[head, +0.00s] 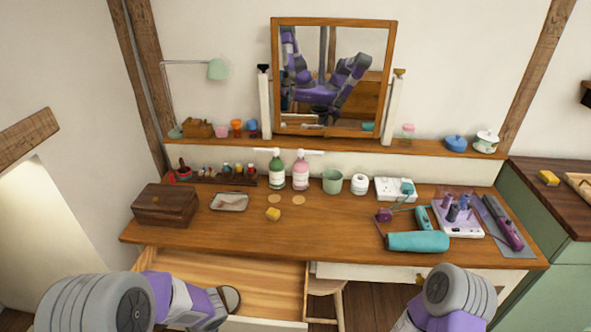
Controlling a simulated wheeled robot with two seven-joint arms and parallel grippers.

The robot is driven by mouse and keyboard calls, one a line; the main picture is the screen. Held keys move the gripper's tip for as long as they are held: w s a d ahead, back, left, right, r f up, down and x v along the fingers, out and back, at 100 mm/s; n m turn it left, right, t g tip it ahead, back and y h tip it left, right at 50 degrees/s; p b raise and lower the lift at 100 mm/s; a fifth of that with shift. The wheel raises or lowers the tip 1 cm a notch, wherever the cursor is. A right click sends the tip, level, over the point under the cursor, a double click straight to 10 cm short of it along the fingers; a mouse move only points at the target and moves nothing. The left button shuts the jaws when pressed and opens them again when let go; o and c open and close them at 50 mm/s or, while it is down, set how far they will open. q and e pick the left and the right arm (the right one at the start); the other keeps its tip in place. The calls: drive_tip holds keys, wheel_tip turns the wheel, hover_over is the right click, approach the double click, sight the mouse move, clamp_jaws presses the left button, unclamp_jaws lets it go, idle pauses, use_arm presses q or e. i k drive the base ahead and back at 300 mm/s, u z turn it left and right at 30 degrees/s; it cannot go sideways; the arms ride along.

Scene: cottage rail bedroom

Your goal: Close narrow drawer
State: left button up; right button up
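A wooden drawer (235,273) is pulled out from under the left part of the dressing table (330,228). Its pale wood inside looks empty, and the top of its white front (262,325) shows at the bottom edge. My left arm reaches over the left part of this drawer. The dark end of that arm (229,300), near the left gripper, is over the drawer; no fingers can be made out, and contact cannot be told. A white drawer front (350,271) right of it looks closed. My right arm is low at right, its gripper out of view.
A green cabinet (555,235) stands at right.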

sight(272, 293)
drive_tip(key=k, duration=1.35)
